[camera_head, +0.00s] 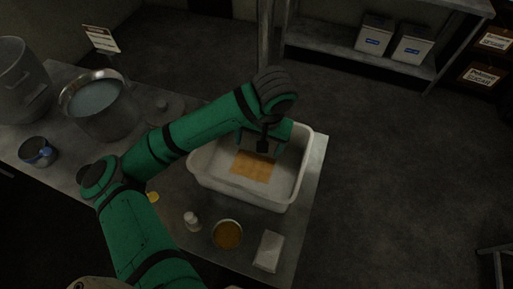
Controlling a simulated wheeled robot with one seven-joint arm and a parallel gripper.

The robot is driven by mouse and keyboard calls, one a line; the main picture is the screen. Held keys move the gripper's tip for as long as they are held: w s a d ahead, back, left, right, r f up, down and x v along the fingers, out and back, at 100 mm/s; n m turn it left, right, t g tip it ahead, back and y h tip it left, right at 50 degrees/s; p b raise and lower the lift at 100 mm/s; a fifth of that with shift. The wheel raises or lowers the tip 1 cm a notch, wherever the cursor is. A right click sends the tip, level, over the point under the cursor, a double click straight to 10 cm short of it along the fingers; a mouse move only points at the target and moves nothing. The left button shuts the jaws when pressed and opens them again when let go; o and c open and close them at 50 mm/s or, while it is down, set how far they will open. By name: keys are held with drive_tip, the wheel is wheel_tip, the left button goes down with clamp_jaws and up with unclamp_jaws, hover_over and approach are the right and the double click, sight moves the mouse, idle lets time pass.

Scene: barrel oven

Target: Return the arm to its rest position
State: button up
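My green arm reaches from the bottom left up and across the table. My gripper (263,148) hangs over the white tub (205,178), above an orange-tan slab (251,167) on the tub's floor. The gripper is small and dark here, and its fingers cannot be made out. I cannot tell whether it touches the slab or is apart from it. The arm hides the tub's far left part.
The metal table (316,168) also holds a large pot (105,128), a lidded item (165,108), a small blue-banded container (37,152), a small white bottle (192,221), a bowl of brown contents (227,235) and a white block (269,251). Open floor lies right.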

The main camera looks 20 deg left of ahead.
drive_tip(key=shift+r, duration=0.25)
idle(0.4)
